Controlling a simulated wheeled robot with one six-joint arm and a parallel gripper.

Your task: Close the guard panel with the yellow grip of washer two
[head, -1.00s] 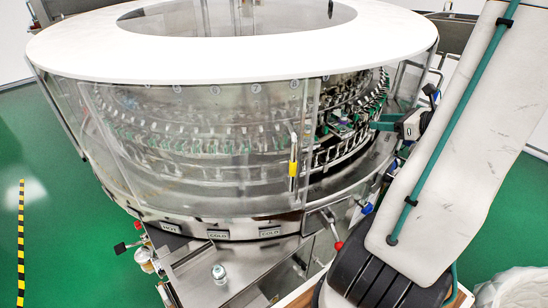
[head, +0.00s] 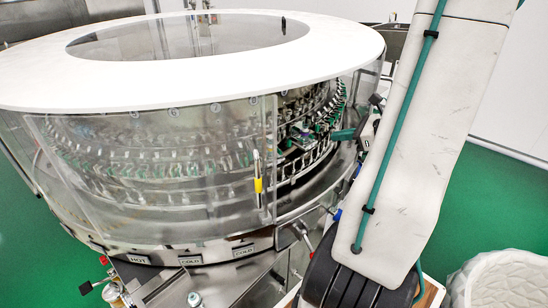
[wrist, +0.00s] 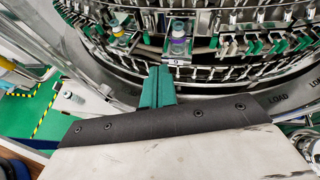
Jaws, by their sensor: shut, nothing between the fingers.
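The guard panel (head: 218,160) is a clear curved sheet under the white ring top of the washer. An upright handle with a yellow grip (head: 258,185) stands near its right edge. To the right of the handle the ring of clamps shows uncovered. My gripper (head: 343,134) is at this gap, right of the grip and apart from it. In the wrist view my gripper's teal fingers (wrist: 158,88) are together and empty, pointing at the clamps. A yellow piece at that view's left edge may be the grip; I cannot tell.
The white ring top (head: 60,75) overhangs the gap. Rows of clamps (wrist: 215,70) lie close ahead of the fingertips. A white basket (head: 510,280) stands on the floor at the right.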

